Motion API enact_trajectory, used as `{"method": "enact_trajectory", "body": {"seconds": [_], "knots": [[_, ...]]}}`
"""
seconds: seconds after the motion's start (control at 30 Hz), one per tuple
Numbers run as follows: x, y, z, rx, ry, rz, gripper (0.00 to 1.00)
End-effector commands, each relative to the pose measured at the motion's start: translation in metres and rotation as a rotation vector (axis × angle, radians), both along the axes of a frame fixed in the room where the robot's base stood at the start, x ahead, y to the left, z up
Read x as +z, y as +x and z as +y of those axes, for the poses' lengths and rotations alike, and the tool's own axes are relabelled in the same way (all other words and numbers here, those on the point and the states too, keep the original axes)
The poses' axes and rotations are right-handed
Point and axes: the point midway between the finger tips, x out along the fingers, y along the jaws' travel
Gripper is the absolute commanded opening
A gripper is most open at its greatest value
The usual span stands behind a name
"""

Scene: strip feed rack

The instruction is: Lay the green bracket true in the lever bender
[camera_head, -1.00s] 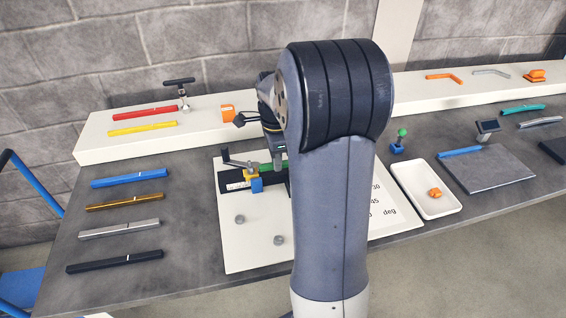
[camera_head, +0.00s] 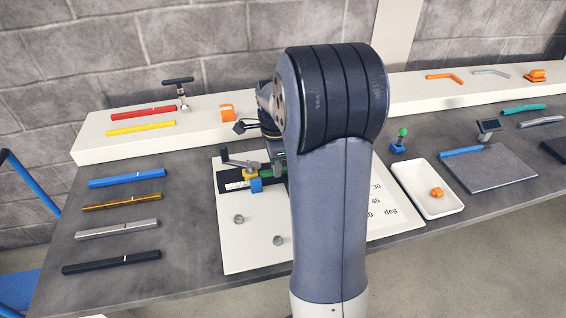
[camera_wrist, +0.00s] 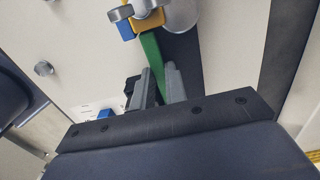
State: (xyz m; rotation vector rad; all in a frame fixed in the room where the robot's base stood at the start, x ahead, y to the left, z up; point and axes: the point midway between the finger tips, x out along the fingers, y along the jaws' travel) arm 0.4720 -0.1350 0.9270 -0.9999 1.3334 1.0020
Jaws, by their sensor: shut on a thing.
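The green bracket (camera_wrist: 152,55) is a narrow bar. In the wrist view its far end reaches in beside the blue and yellow parts of the lever bender (camera_wrist: 148,22), and its near end lies between my gripper's fingers (camera_wrist: 160,76). My gripper is shut on it. In the head view a short piece of green bracket (camera_head: 265,171) shows beside the yellow block of the lever bender (camera_head: 249,175). The rest of the bracket and my fingertips are hidden behind my arm. I cannot tell whether the bracket lies fully seated or straight.
The bender stands on a white board (camera_head: 245,255) with two grey knobs (camera_head: 278,240). Blue, brown, grey and black bars lie left of it. A white tray (camera_head: 424,209) with an orange piece stands to the right. A raised shelf (camera_head: 85,150) runs behind.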

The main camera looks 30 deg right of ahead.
Motion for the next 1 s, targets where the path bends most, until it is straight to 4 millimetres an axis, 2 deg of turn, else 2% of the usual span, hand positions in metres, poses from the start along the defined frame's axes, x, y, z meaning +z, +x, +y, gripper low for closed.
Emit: {"method": "enact_trajectory", "body": {"seconds": [0.03,0.3,0.63,0.77,1.0], "knots": [[0.000,0.000,0.000,0.000,0.000,-0.001,0.16],[0.000,0.000,0.000,0.000,0.000,-0.001,0.38],[0.005,0.001,0.000,0.000,-0.001,-0.002,0.39],[0.025,0.001,0.000,0.000,-0.001,-0.004,0.39],[0.074,0.001,0.000,0.000,-0.001,-0.004,0.39]]}}
